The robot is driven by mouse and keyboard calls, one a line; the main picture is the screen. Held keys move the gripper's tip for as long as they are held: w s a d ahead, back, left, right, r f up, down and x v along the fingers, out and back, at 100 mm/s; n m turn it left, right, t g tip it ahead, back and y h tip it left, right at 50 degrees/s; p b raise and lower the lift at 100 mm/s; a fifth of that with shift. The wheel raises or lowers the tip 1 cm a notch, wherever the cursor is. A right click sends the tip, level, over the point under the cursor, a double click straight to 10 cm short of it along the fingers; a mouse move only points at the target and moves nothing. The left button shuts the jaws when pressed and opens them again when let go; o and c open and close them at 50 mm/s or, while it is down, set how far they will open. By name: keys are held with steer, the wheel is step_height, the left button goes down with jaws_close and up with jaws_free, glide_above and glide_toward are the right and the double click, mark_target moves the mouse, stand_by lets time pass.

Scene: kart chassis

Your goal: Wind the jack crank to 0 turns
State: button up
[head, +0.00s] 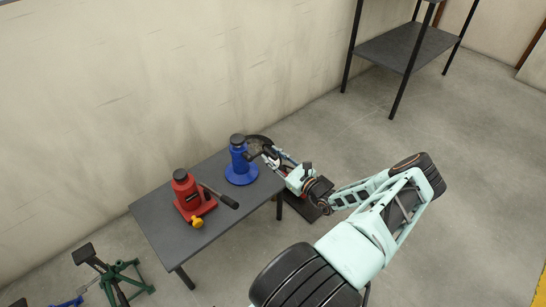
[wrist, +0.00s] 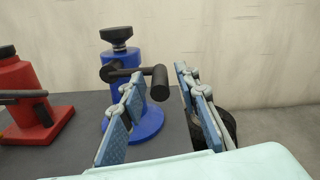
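A blue jack (head: 241,165) with a black top stands upright at the right end of the grey table. It also shows in the wrist view (wrist: 119,60). Its black crank (wrist: 128,72) comes out of the side facing me and ends in a black handle (wrist: 160,83) on the right. My gripper (wrist: 161,96) is open, with one blue-padded finger to the left of the handle and the other to its right. The handle appears between the fingertips; contact is not visible. In the head view my gripper (head: 262,152) is beside the jack and hides the crank.
A red jack (head: 188,192) with a black lever (head: 222,197) and a yellow knob (head: 197,222) stands left of the blue one on the table (head: 160,232). A green stand (head: 118,279) is on the floor at lower left. A wall runs behind the table.

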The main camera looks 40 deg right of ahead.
jaws_close()
steer(key=shift+r, duration=0.1)
